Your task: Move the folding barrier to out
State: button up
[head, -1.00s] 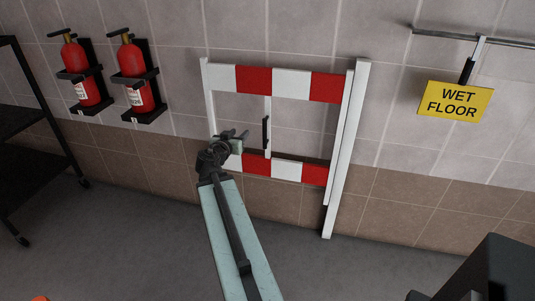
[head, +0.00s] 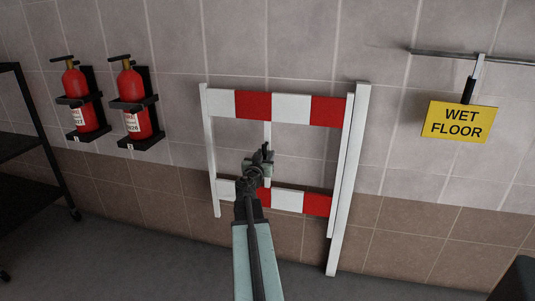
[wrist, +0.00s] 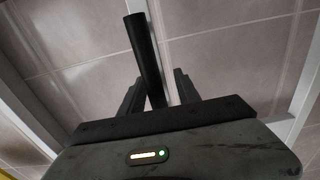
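The folding barrier (head: 291,108), with red and white striped rails between white uprights, stands against the tiled wall in the head view. A white post (head: 363,180) stands at its right edge. My gripper (head: 262,156) is in front of the barrier's middle bar and hides most of the black handle there. In the wrist view, the handle (wrist: 145,50) runs down between the fingers of my gripper (wrist: 159,78). The fingers are apart, with a gap beside the handle on the right. Whether either finger touches it is unclear.
Two red fire extinguishers (head: 78,97) (head: 133,99) hang on the wall at left, beside a black shelf rack (head: 35,140). A yellow wet floor sign (head: 459,121) hangs from a wall rail (head: 440,53) at right. The grey floor (head: 150,260) before the barrier looks clear.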

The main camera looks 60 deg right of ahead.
jog(key=shift+w+d, duration=0.1)
jog(key=shift+d, duration=0.25)
grip_shut()
jog(key=shift+a, duration=0.1)
